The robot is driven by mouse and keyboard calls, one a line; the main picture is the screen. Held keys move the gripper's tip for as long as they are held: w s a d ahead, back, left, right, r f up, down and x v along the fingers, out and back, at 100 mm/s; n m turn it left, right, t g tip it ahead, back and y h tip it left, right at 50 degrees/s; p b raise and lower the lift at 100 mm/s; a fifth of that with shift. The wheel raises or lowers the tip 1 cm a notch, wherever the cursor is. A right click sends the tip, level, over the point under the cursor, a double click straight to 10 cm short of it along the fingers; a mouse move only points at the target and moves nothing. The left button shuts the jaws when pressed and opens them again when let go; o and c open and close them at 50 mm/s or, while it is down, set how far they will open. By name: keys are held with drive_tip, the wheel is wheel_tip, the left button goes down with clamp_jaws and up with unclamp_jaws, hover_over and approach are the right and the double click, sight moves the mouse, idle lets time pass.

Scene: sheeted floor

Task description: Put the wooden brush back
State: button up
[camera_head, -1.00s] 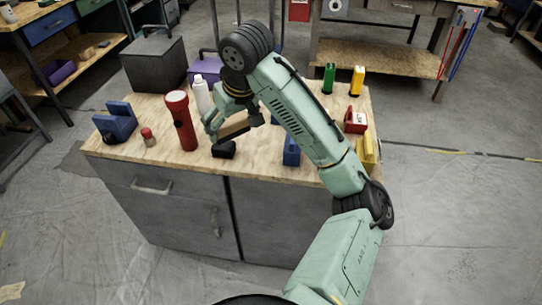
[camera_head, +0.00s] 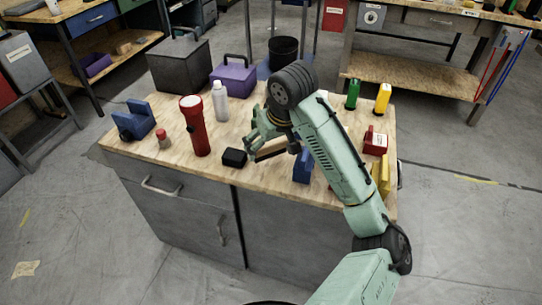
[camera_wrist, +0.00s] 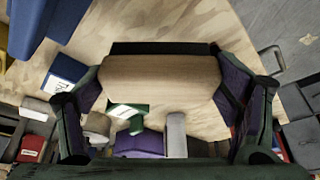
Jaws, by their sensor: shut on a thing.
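The wooden brush (camera_wrist: 160,82) is a pale wood block with a dark strip along its far edge. It spans the space between the two fingers of my gripper (camera_wrist: 163,92) in the wrist view. In the head view, my gripper (camera_head: 270,146) is over the middle of the wooden worktop (camera_head: 215,178), and the brush (camera_head: 271,151) shows as a thin brown bar partly hidden by the fingers. A small black block (camera_head: 234,157) sits on the worktop just left of my gripper. I cannot tell how high the brush is above the wood.
A red flashlight (camera_head: 195,127) and white bottle (camera_head: 220,102) stand to the left. A blue object (camera_head: 303,167) is close on the right. Behind are a purple toolbox (camera_head: 234,80) and grey box (camera_head: 180,67). Green (camera_head: 352,95) and yellow (camera_head: 383,99) items stand at the back right.

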sight(272, 151)
drive_tip(key=shift+f, duration=2.1)
drive_tip(key=shift+f, duration=0.25)
drive_tip(key=o, duration=1)
drive_tip(key=shift+r, duration=0.1)
drive_tip(key=shift+o, duration=0.2)
drive_tip(key=shift+r, duration=0.3)
drive_tip(key=v, duration=1.1)
drive_tip(key=shift+s+r, duration=0.2)
drive_tip(key=shift+r, duration=0.15)
